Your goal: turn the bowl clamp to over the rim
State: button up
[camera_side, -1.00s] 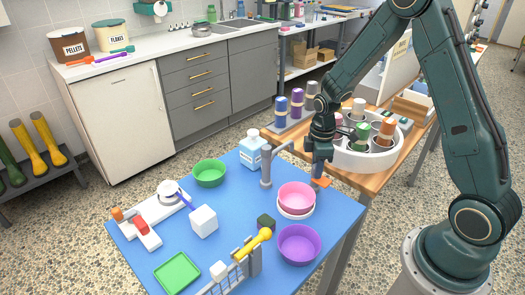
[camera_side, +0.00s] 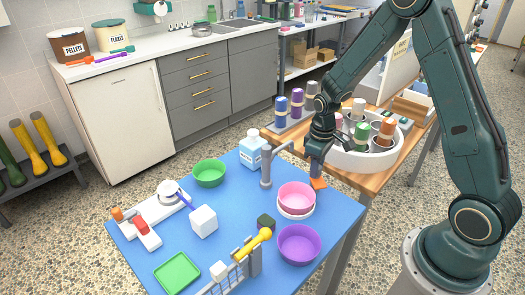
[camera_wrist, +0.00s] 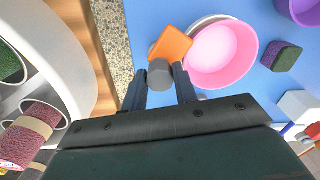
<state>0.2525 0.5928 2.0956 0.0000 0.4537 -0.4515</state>
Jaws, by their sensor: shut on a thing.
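The bowl clamp shows in the wrist view as an orange tongue (camera_wrist: 172,45) beside a round grey knob (camera_wrist: 160,73). In the side view its orange part (camera_side: 319,184) is just right of the pink bowl (camera_side: 297,195). My gripper (camera_side: 317,176) points down there; in the wrist view its fingers (camera_wrist: 160,84) are shut on the grey knob. The pink bowl (camera_wrist: 222,52) sits on a white base (camera_side: 296,213). The tongue's tip is close to the bowl's rim; I cannot tell whether it lies over it.
A purple bowl (camera_side: 299,245) and a dark sponge (camera_side: 266,222) are near the pink bowl. A grey post with a side arm (camera_side: 267,168) stands behind it. A white round carrier (camera_side: 345,156) with bottles is on the wooden table to the right.

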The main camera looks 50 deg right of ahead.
jog(key=m, duration=0.5)
jog(key=shift+m, duration=0.3)
jog(key=m, duration=0.5)
jog(key=shift+m, duration=0.3)
jog(key=o, duration=1)
jog(key=shift+c, duration=0.2)
jog(key=shift+r, duration=0.15)
notch_tip(320, 180, up, 14)
jog(key=shift+f, duration=0.2)
jog(key=shift+r, duration=0.1)
